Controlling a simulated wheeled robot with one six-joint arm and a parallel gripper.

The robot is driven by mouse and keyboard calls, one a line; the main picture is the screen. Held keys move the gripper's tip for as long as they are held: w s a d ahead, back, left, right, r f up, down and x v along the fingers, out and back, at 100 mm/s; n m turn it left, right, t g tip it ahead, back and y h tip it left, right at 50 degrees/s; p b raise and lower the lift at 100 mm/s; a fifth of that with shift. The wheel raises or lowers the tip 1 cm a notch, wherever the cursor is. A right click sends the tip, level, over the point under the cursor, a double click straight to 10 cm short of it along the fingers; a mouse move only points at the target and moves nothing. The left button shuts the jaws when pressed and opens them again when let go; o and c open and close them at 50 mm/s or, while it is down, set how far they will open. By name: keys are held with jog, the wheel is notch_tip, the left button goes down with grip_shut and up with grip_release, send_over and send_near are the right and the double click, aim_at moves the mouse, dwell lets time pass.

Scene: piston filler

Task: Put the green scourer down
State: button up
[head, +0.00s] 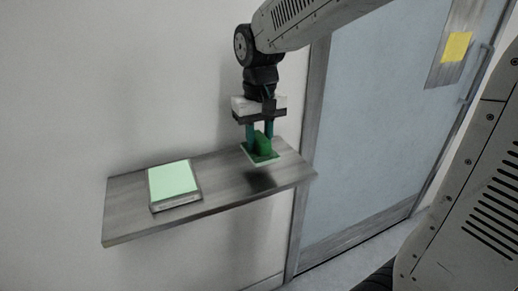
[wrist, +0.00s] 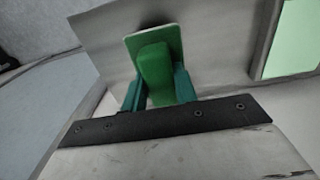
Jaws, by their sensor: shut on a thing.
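A flat box with a pale green top (head: 174,181) lies on the left part of the shelf. The shelf between it and the scourer is bare. A wall stands behind, and a blue-grey door (head: 375,120) with a yellow note (head: 456,46) is to the right.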

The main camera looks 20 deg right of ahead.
aim_at(258, 150)
jog(key=shift+w, duration=0.3)
jog(key=shift+f, duration=1.75)
jog(key=shift+f, duration=0.15)
jog(key=o, duration=1.1)
jog(key=shift+c, duration=0.2)
notch_tip(258, 150, up, 12)
jog(key=shift+r, duration=0.2)
jog(key=s+d+f, duration=0.1)
jog(key=s+f, duration=0.2)
jog(key=s, duration=0.8)
jog(key=s+d+f+t, duration=0.1)
jog(key=s+f, duration=0.3)
jog(key=s, duration=0.7)
jog(key=shift+s+d, duration=0.15)
jog(key=shift+d, duration=0.5)
